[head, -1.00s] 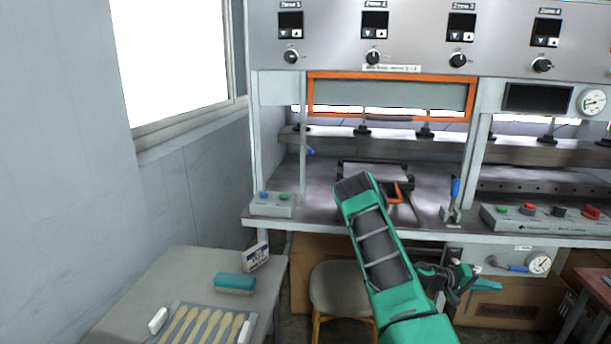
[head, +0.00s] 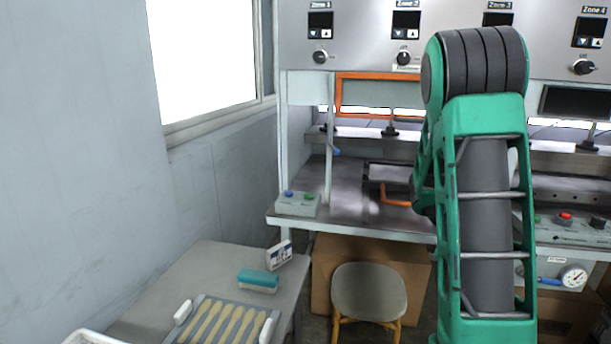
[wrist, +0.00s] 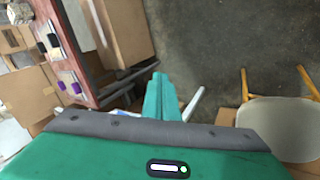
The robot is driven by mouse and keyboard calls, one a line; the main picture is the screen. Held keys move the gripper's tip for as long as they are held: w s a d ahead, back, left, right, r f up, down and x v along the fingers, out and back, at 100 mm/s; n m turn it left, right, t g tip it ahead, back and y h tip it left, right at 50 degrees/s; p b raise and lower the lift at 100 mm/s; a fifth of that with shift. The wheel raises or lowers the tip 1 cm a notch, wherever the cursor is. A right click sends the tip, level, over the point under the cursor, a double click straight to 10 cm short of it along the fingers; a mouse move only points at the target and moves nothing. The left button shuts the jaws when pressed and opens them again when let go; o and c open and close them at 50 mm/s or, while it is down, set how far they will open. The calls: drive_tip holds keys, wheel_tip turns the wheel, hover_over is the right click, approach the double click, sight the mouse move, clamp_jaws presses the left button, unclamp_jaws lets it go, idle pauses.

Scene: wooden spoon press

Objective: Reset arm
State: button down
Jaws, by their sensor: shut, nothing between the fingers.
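My gripper (wrist: 158,98) shows in the wrist view as teal fingers pressed together with nothing between them. It points over the dark grey floor (wrist: 205,45), between a red-brown table and a stool. In the head view my teal arm stands raised on the right, its elbow up in front of the press's control panel. The gripper itself is hidden behind the arm there. The press (head: 460,20) has an orange-framed opening (head: 338,95), and an orange-handled tray (head: 395,190) sits on its metal bed, partly covered by my arm.
A stool (head: 370,292) stands in front of the press and also shows in the wrist view (wrist: 275,115). A grey table (head: 190,270) at lower left holds a tray of wooden spoons (head: 222,325) and a teal block (head: 258,280). The red-brown table (wrist: 70,45) carries small items.

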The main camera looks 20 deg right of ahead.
drive_tip(key=s+a+r+n+t+y, duration=0.1)
drive_tip(key=s+a+r, duration=0.1)
drive_tip(key=a, duration=0.6)
drive_tip(key=s+a+r+n+t+y, duration=0.1)
drive_tip(key=s+a+r+n+y, duration=0.1)
drive_tip(key=a+r, duration=0.3)
drive_tip(key=s+a+r+n+t+y, duration=0.2)
drive_tip(key=s+a+r, duration=0.1)
drive_tip(key=a, duration=0.9)
drive_tip(key=shift+s+a+r, duration=0.15)
drive_tip(key=shift+s+a, duration=0.2)
drive_tip(key=shift+s, duration=0.35)
drive_tip(key=shift+s, duration=0.1)
